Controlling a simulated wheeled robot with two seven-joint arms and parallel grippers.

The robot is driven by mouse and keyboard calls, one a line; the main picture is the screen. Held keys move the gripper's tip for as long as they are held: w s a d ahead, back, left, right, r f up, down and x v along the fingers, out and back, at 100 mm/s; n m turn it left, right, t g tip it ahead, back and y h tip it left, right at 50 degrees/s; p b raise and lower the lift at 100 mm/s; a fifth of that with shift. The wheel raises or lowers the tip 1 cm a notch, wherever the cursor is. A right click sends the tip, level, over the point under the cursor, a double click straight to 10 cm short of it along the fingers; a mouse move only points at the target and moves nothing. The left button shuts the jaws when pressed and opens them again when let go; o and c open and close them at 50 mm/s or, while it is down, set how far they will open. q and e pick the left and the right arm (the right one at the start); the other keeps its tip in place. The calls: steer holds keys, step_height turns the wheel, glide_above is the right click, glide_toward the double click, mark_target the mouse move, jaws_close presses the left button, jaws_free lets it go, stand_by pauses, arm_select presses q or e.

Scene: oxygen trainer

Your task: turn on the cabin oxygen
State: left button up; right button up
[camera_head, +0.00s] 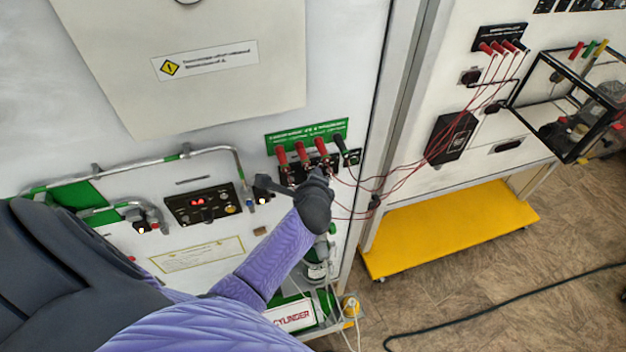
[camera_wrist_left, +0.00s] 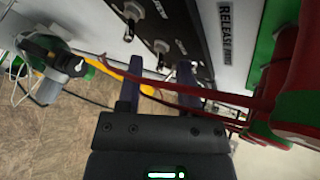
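My left gripper (camera_head: 318,176) is at the lower edge of a small black panel (camera_head: 291,174) on the white wall in the head view; the wrist partly hides that panel. Beyond the fingertips, a dark panel (camera_wrist_left: 178,18) carries several metal toggle switches; one toggle (camera_wrist_left: 161,48) lies ahead of the gap between the fingers. I cannot tell contact or which switch is for cabin oxygen. My right gripper is not in view.
Red plugs (camera_head: 301,152) stand out above the small panel, and red cables (camera_head: 400,165) run right. A cylinder (camera_head: 317,268) stands below. A yellow-based trainer (camera_head: 450,225) is at right.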

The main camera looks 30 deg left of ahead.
arm_select(q)
steer(key=v, duration=1)
